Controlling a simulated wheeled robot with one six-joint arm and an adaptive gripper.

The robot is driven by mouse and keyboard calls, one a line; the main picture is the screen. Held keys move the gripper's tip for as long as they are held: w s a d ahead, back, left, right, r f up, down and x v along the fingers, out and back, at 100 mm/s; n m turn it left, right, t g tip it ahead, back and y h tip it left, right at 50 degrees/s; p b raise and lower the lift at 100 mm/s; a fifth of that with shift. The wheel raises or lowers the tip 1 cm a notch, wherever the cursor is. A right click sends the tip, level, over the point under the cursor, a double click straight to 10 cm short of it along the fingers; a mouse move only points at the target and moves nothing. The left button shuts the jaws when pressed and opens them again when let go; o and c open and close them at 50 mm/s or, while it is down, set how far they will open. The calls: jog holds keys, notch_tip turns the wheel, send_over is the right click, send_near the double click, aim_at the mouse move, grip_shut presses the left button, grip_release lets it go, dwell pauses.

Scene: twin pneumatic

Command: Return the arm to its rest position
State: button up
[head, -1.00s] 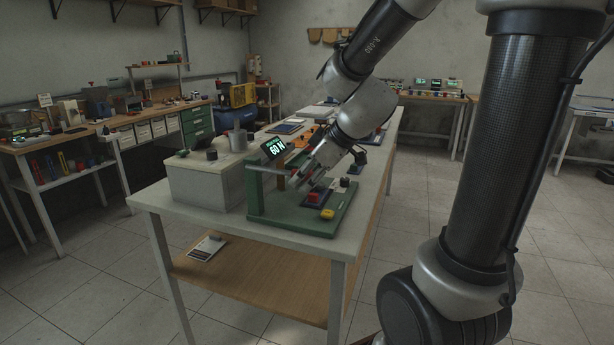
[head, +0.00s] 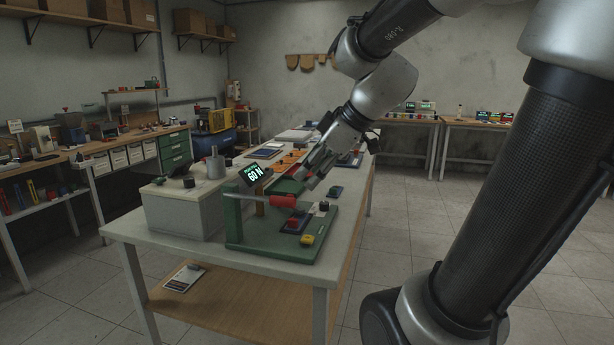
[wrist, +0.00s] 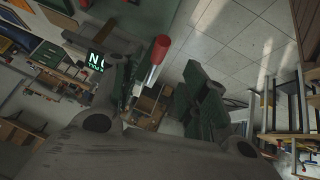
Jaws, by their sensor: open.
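My gripper (head: 312,172) hangs above the back right of the green press stand (head: 275,245) in the head view. Its two fingers are spread apart and empty in the wrist view (wrist: 168,90). The stand's lever has a red handle (head: 284,201), pointing right and just below my gripper, apart from it. In the wrist view the red handle (wrist: 160,50) shows past the left finger. A lit display reading "60 N" (head: 255,175) stands behind the lever. My arm reaches down from the top of the head view.
The stand and a grey box (head: 185,212) with a metal cylinder on top share the white table (head: 130,230). Trays line the table behind. Open floor (head: 405,215) lies to the right.

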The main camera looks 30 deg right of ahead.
dwell(0.4)
jog(key=s+d+f+m+g+h, duration=0.1)
jog(key=s+f+m+h, duration=0.1)
jog(key=s+m, duration=0.3)
jog(key=s+d+f+m+g+h, duration=0.1)
jog(key=s+d+f+m+h, duration=0.1)
jog(key=s, duration=0.7)
jog(key=f+m, duration=0.1)
jog(key=m, duration=0.1)
jog(key=shift+d+m, duration=0.3)
jog(key=shift+m, duration=0.1)
dwell(5.6)
